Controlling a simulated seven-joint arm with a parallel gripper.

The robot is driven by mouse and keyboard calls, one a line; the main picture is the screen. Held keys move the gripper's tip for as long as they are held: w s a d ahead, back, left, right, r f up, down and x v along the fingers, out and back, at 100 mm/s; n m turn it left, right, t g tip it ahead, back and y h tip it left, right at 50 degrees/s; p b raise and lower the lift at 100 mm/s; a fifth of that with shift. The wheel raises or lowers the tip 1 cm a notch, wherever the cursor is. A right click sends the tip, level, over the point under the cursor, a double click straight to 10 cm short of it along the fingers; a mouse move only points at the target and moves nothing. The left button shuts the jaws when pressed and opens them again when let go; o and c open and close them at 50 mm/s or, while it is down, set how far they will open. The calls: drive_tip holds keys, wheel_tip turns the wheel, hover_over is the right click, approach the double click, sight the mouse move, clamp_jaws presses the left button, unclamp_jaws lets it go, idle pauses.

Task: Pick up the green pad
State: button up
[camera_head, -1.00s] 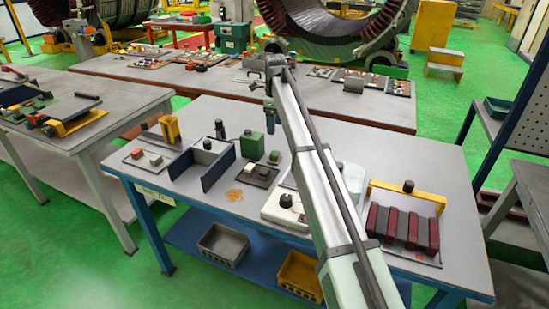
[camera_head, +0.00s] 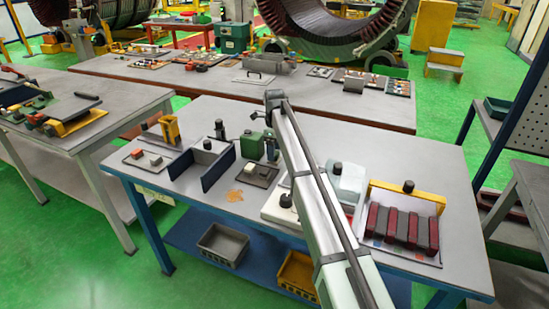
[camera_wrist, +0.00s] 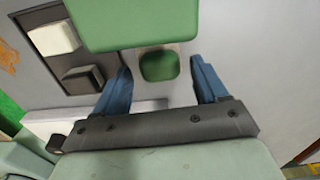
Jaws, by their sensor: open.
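In the wrist view the green pad (camera_wrist: 159,66) is a small rounded green block on a pale base. My gripper (camera_wrist: 161,68) is open, with one blue finger to the left of the pad and one to the right, and gaps show on both sides. I cannot tell how far above the pad the fingertips are. In the head view my gripper (camera_head: 270,149) is low over the table, just right of the green canister (camera_head: 251,147), and it hides most of the pad.
The tall green canister (camera_wrist: 133,22) fills the top of the wrist view, close to the pad. A dark tray (camera_wrist: 88,53) with a white block and a grey block lies to the left. A white box (camera_head: 281,204) and a rack of red and grey bars (camera_head: 402,229) stand to the right.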

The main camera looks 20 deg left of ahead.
wheel_tip(320, 180, down, 2)
drive_tip(key=shift+f, duration=0.15)
drive_tip(key=c, duration=0.8)
drive_tip(key=shift+c, duration=0.2)
wheel_tip(320, 180, up, 10)
drive_tip(key=shift+r, duration=0.1)
idle(0.3)
